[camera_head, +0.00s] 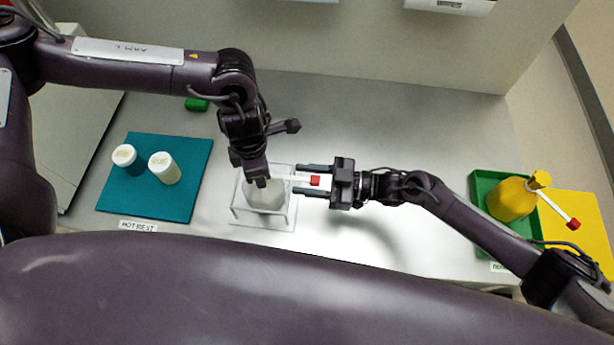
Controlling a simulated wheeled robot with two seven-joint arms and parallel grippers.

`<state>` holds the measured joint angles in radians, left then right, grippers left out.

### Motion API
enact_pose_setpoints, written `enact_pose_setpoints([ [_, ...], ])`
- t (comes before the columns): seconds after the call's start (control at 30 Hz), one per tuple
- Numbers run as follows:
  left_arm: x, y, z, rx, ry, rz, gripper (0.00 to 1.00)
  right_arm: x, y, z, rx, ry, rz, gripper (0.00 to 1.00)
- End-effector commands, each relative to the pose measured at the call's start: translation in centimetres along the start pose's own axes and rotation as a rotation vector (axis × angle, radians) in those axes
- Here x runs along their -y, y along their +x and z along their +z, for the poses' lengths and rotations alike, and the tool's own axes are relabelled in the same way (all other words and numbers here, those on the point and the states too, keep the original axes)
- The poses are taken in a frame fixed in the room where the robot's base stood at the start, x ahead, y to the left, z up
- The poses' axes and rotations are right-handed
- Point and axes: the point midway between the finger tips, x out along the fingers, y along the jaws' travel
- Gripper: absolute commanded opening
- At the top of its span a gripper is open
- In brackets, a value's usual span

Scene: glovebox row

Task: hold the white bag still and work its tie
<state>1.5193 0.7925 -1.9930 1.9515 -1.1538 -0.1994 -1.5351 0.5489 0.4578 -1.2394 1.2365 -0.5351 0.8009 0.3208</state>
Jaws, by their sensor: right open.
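The white bag (265,196) sits in a pale open-frame stand (236,214) near the middle of the bench. Its tie, a pale strip with a red end (315,181), sticks out to the right. My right gripper (297,180) comes in from the right and is open, one finger on each side of the tie; the red end shows between the fingers, apart from both. My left gripper (258,182) points down at the top of the bag and hides part of it. I cannot tell whether its jaws are shut on the bag.
A teal mat (135,197) with two white-capped containers (164,168) lies left. A green block (196,104) is behind it. At right, a green tray (483,183) holds a yellow bag (511,199) with a red-ended tie, beside a yellow mat (585,215). The bench behind my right gripper is clear.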

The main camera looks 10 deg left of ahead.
Motion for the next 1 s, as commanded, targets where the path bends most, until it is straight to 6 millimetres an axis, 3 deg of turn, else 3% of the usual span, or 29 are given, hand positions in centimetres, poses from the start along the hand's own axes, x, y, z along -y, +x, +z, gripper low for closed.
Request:
enact_pose_setpoints([
  [0.23,0.0,0.0,0.0,0.001,0.000,0.001,0.04,0.0,0.0,0.0,0.001,-0.001,0.000,0.41],
  [0.53,0.0,0.0,0.0,0.001,0.000,0.000,0.04,0.0,0.0,0.0,0.000,-0.001,0.001,0.01],
  [0.77,0.0,0.0,0.0,0.001,0.001,0.000,0.04,0.0,0.1,0.0,0.000,-0.001,0.001,0.00],
  [1.0,0.0,0.0,0.0,0.001,0.001,0.000,0.04,-0.1,3.8,-0.1,-0.001,-0.002,0.001,0.00],
])
